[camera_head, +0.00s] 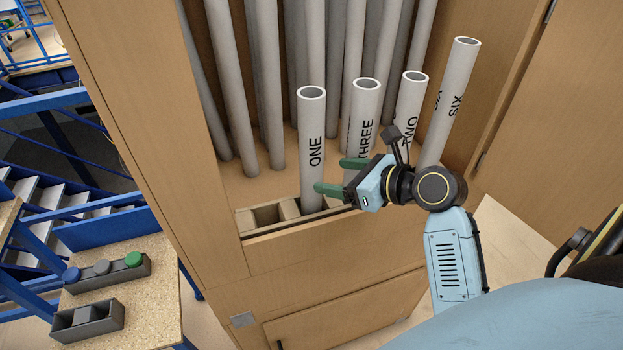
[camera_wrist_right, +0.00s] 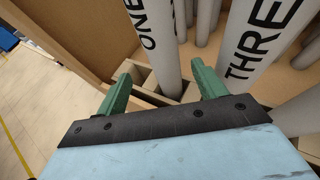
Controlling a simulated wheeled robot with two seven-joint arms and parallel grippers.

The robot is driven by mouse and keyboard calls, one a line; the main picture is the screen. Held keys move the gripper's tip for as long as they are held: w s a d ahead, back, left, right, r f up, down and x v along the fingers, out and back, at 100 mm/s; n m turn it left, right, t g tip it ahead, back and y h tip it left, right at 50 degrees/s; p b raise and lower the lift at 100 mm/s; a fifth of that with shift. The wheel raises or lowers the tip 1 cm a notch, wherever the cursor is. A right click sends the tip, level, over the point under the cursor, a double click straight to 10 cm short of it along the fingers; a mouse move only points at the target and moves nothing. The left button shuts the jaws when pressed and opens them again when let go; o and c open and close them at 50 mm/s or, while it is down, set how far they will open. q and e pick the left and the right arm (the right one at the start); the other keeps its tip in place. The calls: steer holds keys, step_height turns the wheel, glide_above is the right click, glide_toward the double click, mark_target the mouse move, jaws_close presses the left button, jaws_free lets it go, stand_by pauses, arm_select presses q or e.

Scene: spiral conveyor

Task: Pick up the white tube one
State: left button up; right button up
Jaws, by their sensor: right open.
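The white tube marked ONE (camera_head: 311,135) stands nearly upright in the wooden cabinet, its foot in a slotted wooden rack. My right gripper (camera_head: 334,175) is open just right of the tube's lower part, its green fingers pointing at it. One fingertip overlaps the tube's edge in the head view; I cannot tell whether it touches. In the right wrist view, the ONE tube (camera_wrist_right: 158,50) lies ahead in the gap between the open fingers (camera_wrist_right: 162,75). My left gripper is not in view.
The tubes THREE (camera_head: 364,115), TWO (camera_head: 410,105) and SIX (camera_head: 455,90) stand to the right, close to my right gripper and arm. Several grey pipes (camera_head: 230,80) stand behind. An empty rack slot (camera_head: 266,215) is left of ONE. The cabinet's front board (camera_head: 300,240) runs below.

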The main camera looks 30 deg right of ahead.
mark_target(320, 174)
steer(key=x, duration=0.3)
steer(key=shift+w+a+f, duration=0.15)
steer(key=shift+w+f, duration=0.05)
steer(key=shift+w, duration=0.15)
steer(key=shift+r+x, duration=0.15)
steer(key=shift+x, duration=1.25)
steer(key=shift+r+x, duration=0.15)
steer(key=shift+x, duration=1.2)
steer(key=shift+w, duration=0.15)
steer(key=c, duration=1.1)
steer(key=shift+r, duration=0.15)
